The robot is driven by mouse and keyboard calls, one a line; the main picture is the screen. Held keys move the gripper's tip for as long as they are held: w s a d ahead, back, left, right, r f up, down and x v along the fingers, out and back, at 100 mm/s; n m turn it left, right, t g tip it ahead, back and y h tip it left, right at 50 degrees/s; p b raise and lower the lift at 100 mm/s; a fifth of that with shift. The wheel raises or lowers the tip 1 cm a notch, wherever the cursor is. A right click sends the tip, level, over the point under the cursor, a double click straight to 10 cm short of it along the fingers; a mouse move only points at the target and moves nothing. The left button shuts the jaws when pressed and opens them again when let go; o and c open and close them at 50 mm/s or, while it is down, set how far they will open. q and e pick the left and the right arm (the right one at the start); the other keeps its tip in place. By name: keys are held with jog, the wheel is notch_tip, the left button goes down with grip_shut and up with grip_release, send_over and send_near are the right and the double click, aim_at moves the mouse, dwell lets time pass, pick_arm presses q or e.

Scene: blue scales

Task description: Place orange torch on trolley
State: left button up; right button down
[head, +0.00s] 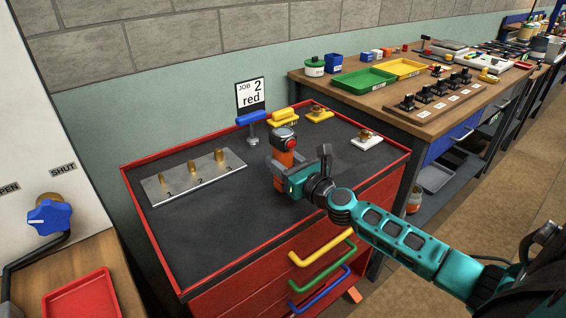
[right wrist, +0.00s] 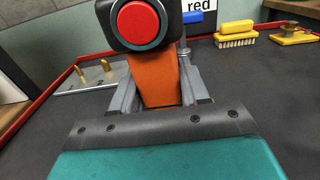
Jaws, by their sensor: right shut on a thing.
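The orange torch (head: 284,157) has a dark head with a red round end. It stands roughly upright in my right gripper (head: 281,172), which is shut on its body. The torch fills the middle of the right wrist view (right wrist: 154,80), with a grey finger on either side. Gripper and torch are over the black top of the red trolley (head: 220,240). I cannot tell whether the torch's base touches that top, because the gripper hides it. My left gripper is not in view.
A metal plate with brass pegs (head: 196,176) lies left on the trolley. A blue-handled tool (head: 251,120), yellow brush (head: 284,117), yellow-and-brass item (head: 319,114) and white-and-brass item (head: 367,138) sit along the back and right. The front-left top is clear. A workbench (head: 455,109) stands behind right.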

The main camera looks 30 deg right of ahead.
jog(key=shift+f, duration=0.1)
jog(key=c, duration=0.6)
grip_release()
jog(key=shift+o, duration=0.2)
jog(key=shift+r, duration=0.2)
jog(key=s, duration=0.3)
jog(key=s+b, duration=0.1)
jog(key=s, duration=0.6)
jog(key=shift+s+d+f, duration=0.2)
jog(key=shift+s+d, duration=0.2)
jog(key=shift+s+r+b, duration=0.1)
jog(key=shift+s+b, duration=0.2)
jog(key=shift+s, duration=0.3)
